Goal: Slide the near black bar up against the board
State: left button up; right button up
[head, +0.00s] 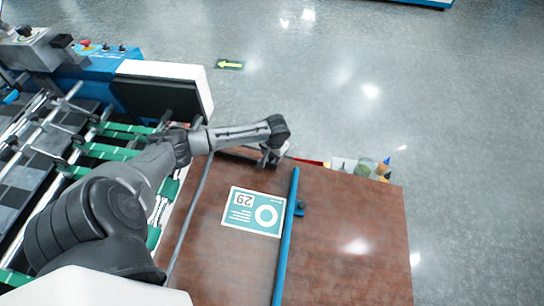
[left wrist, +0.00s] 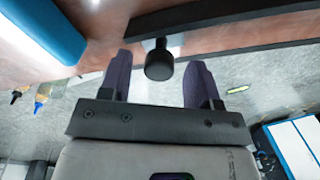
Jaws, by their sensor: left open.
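A printed white and green board (head: 254,212) lies flat on the brown table. A black bar (head: 236,154) lies near the table's far edge, partly hidden behind my left arm and gripper. In the left wrist view a black bar (left wrist: 225,14) carries a round black knob (left wrist: 159,64). My left gripper (head: 270,158) is over the far edge of the table, with its fingers open. In the wrist view the knob sits between the two fingers, with gaps on both sides. My right gripper is not in view.
A blue bar (head: 287,235) with a dark knob lies along the board's right side. A thin grey bar (head: 190,215) runs along the left. Small bottles (head: 366,166) stand beyond the far edge. Machine rollers (head: 105,150) are at left. The table's right part is clear.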

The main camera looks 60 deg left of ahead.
pick_arm(q)
jog(key=shift+f, duration=0.35)
jog(key=shift+c, duration=0.4)
grip_shut()
